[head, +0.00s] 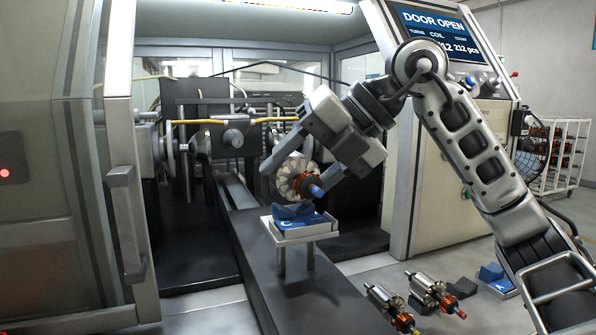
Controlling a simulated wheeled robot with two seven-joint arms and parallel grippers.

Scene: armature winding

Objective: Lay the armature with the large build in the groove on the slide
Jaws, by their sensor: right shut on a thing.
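My right gripper (293,182) comes in from the upper right and is shut on an armature (297,172). This armature has a pale ribbed core, copper windings and a blue shaft end. It is held just above a blue grooved block (293,211) marked C. The block sits on a small raised stand on the dark slide (262,262). The armature's underside is close to the groove; I cannot tell whether it touches. My left gripper is out of view.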

